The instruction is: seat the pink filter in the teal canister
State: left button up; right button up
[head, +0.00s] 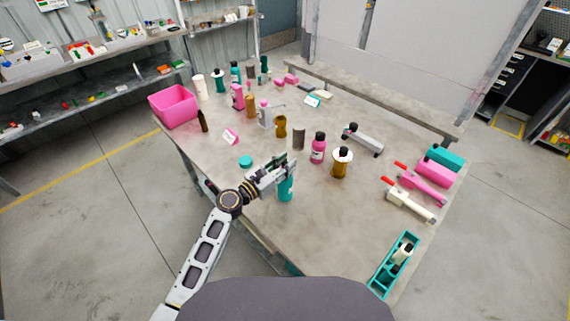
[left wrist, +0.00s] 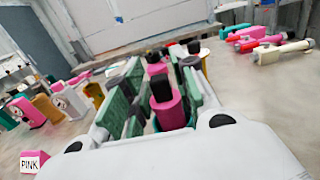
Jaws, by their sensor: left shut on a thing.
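My left gripper (head: 284,165) is directly over the teal canister (head: 286,190) near the table's front edge. In the left wrist view its green-padded fingers (left wrist: 160,103) are shut on the pink filter (left wrist: 170,115), which has a black top and looks upright. A bit of the canister's teal rim shows around the filter's lower part in that view. I cannot tell how deep the filter sits. In the head view the gripper hides the filter and the canister's mouth. A round teal lid (head: 245,161) lies on the table left of the gripper. My right gripper is not in view.
A pink bottle (head: 318,148) and an amber jar (head: 340,163) stand to the right of the canister. A pink bin (head: 174,106) is at the left corner. A teal tray (head: 376,286) lies at the front right. The table between canister and tray is clear.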

pick_arm(q)
jog(key=shift+f, duration=0.4)
jog(key=shift+b, duration=0.3)
jog(key=o, duration=1.1)
jog(key=v, duration=1)
dwell(0.7)
